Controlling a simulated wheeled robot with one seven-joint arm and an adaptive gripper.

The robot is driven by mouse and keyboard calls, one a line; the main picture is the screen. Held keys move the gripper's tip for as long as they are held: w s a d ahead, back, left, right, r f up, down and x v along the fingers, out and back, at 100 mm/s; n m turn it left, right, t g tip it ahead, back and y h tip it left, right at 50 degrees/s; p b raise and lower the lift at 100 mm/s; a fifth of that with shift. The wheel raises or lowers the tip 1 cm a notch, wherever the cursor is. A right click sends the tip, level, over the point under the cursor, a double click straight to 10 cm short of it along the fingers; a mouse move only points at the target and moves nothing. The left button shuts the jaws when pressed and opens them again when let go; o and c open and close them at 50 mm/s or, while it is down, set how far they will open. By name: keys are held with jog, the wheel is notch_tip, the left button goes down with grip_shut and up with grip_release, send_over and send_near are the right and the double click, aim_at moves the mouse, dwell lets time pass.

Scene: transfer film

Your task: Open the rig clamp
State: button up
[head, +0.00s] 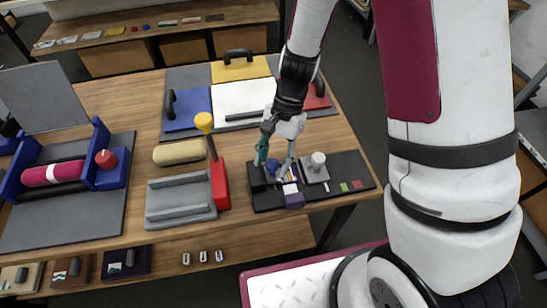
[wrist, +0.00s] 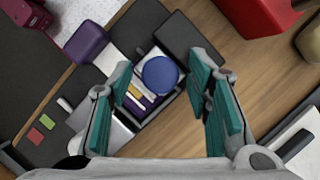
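My gripper (head: 273,167) is open, its teal-padded fingers pointing down over a dark rig at the table's front right. In the wrist view, a round blue knob (wrist: 160,75) shows between and beyond the fingertips (wrist: 163,68); I cannot tell whether they touch it. A light slide with a small yellow piece (wrist: 134,91) lies beside the knob. A purple block (wrist: 87,43) is at the rig's edge. A red upright with a yellow-knobbed lever (head: 204,123) stands left of my gripper, at the end of a grey bed (head: 180,203). Which part is the rig clamp is not clear.
A grey block with a white knob (head: 318,160) stands right of my gripper. A blue frame with a crimson roll (head: 53,173) and red knob (head: 106,159) is far left. A tan rounded block (head: 180,153) lies mid-table. Handled coloured panels (head: 240,70) lie behind.

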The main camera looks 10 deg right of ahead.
grip_shut()
jog(key=shift+s+a+r+h+p, duration=0.1)
jog(key=shift+a+r+h+p, duration=0.05)
jog(key=shift+a+h+p, duration=0.45)
jog(key=shift+a+r+h+p, duration=0.15)
jog(key=shift+a+h+p, duration=0.2)
jog(key=shift+h, duration=0.35)
jog(key=shift+a+m+h+p, duration=0.4)
jog(key=shift+a+h+p, duration=0.35)
jog(key=shift+h, duration=0.85)
jog(key=shift+a, duration=0.15)
jog(key=shift+o, duration=1.3)
grip_release()
